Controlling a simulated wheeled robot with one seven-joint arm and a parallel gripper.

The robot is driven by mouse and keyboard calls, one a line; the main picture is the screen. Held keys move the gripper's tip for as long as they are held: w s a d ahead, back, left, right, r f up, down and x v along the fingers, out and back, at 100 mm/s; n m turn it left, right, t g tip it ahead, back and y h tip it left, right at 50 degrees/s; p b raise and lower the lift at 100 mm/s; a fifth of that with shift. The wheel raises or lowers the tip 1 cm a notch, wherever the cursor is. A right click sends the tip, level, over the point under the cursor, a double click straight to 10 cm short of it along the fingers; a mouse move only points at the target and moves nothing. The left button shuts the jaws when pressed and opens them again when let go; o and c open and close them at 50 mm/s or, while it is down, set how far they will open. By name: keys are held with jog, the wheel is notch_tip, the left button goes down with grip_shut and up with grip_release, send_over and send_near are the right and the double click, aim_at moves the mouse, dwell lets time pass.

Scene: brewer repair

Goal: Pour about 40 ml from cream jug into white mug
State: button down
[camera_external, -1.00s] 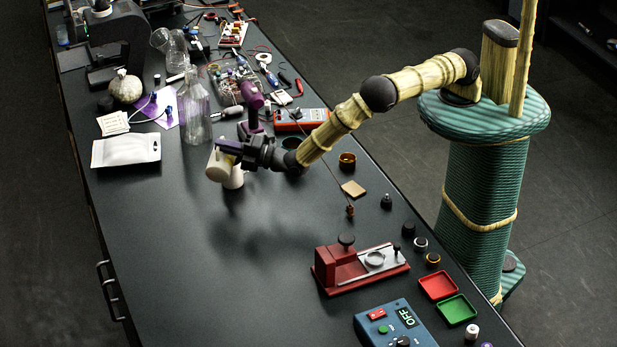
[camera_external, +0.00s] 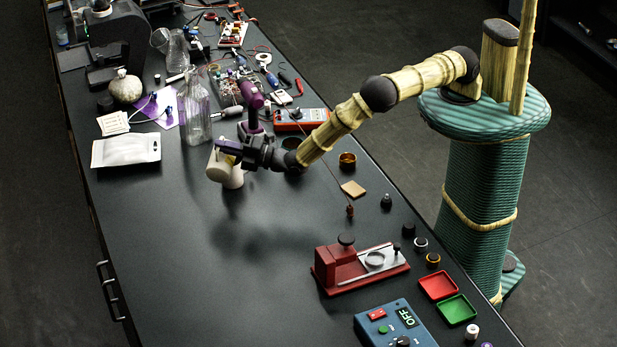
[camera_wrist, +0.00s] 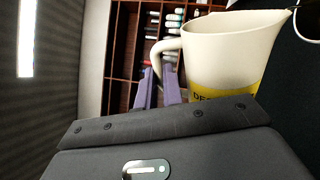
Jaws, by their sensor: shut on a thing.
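The cream jug (camera_wrist: 225,55) fills the upper right of the wrist view, pale with a yellow band and partly hidden lettering. Its handle (camera_wrist: 166,62) is at the purple fingers of my gripper (camera_wrist: 160,92), which is shut on it. In the external view the jug (camera_external: 217,166) is held up and tilted at my gripper (camera_external: 229,147). A pale rim at the top right edge of the wrist view, by the jug's spout, is probably the mug (camera_wrist: 309,22). No liquid stream can be made out.
A clear bottle (camera_external: 196,115) stands just behind the jug, with a white pouch (camera_external: 126,150) to the left. A red press (camera_external: 340,269) stands in front; the left front of the table is bare.

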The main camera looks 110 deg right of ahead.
jog(key=shift+w+a+r+n, duration=0.1)
jog(key=shift+a+r+n, duration=0.05)
jog(key=shift+r+n, duration=0.15)
jog(key=shift+w+a+f+n+b, duration=0.1)
jog(key=shift+a+f+n+b, duration=0.05)
jog(key=shift+f+n+b, duration=0.35)
jog(key=shift+w+a+f+n+y+b, duration=0.25)
jog(key=shift+a+f+n+y+b, duration=0.3)
jog(key=shift+b, duration=0.25)
jog(key=shift+w+n+b, duration=0.1)
jog(key=shift+n+b, duration=0.15)
jog(key=shift+b, duration=0.1)
jog(key=shift+a+r+n, duration=0.15)
jog(key=shift+r+n, duration=0.05)
jog(key=shift+n, duration=0.2)
jog(key=shift+w+a+y, duration=0.1)
jog(key=shift+y, duration=0.15)
